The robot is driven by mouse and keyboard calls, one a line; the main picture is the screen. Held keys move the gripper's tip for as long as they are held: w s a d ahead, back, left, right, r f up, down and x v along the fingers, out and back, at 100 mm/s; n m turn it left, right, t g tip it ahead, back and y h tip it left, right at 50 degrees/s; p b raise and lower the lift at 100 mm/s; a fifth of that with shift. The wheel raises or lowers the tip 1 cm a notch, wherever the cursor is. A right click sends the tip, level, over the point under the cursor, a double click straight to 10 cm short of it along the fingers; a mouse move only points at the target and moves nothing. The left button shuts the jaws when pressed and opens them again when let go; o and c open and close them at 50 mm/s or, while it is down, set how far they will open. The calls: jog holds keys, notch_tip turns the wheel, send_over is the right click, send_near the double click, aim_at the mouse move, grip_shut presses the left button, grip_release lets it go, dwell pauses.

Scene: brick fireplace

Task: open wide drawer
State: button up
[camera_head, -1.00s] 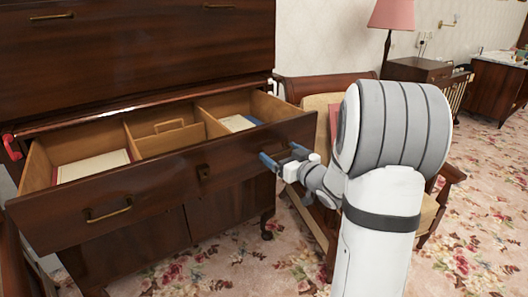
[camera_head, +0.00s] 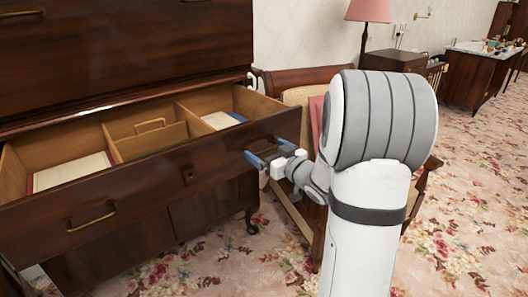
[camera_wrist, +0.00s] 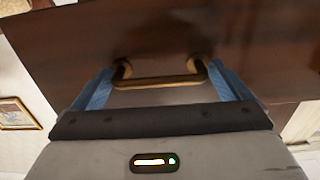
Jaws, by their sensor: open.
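The wide drawer (camera_head: 150,185) is a dark wooden drawer pulled well out of the tall cabinet, with its light wood inside showing. Its left brass handle (camera_head: 92,217) is free. Its right brass handle (camera_wrist: 160,81) shows in the wrist view, between the two blue fingers. My gripper (camera_head: 268,155) is at the right part of the drawer front. It is open, with a finger on each side of the right handle (camera_wrist: 162,85); I cannot tell whether either finger touches it. In the head view the gripper hides that handle.
Papers or books (camera_head: 70,172) lie in the drawer's compartments. The upper cabinet front (camera_head: 120,50) rises behind it. A wooden armchair (camera_head: 295,85) stands close behind my arm. A pink lamp (camera_head: 367,10) is farther back. Flowered carpet (camera_head: 470,220) is clear at the right.

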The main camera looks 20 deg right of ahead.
jog(key=v, duration=0.7)
jog(key=shift+s+p, duration=0.35)
jog(key=shift+p, duration=0.1)
jog(key=shift+d, duration=0.1)
notch_tip(320, 180, up, 8)
jog(key=s+a+m+g+h+p, duration=0.1)
jog(key=m+g+h+p, duration=0.3)
jog(key=h+p, duration=0.5)
jog(key=s+a+r+g+y+p, duration=0.1)
jog(key=s+a+r+g+p, duration=0.1)
jog(key=s, duration=0.5)
jog(key=s+a+r+g+y+p, duration=0.1)
jog(key=s+a+r+g+p, duration=0.1)
jog(key=s+a+g+p, duration=0.3)
jog(key=s+a+r+g+y+p, duration=0.1)
jog(key=s+a+r+g+p, duration=0.2)
jog(key=s+a, duration=0.3)
jog(key=s, duration=0.2)
jog(key=shift+s+g, duration=0.3)
jog(key=shift+s, duration=0.05)
jog(key=shift+a+r, duration=0.1)
jog(key=shift+r, duration=0.05)
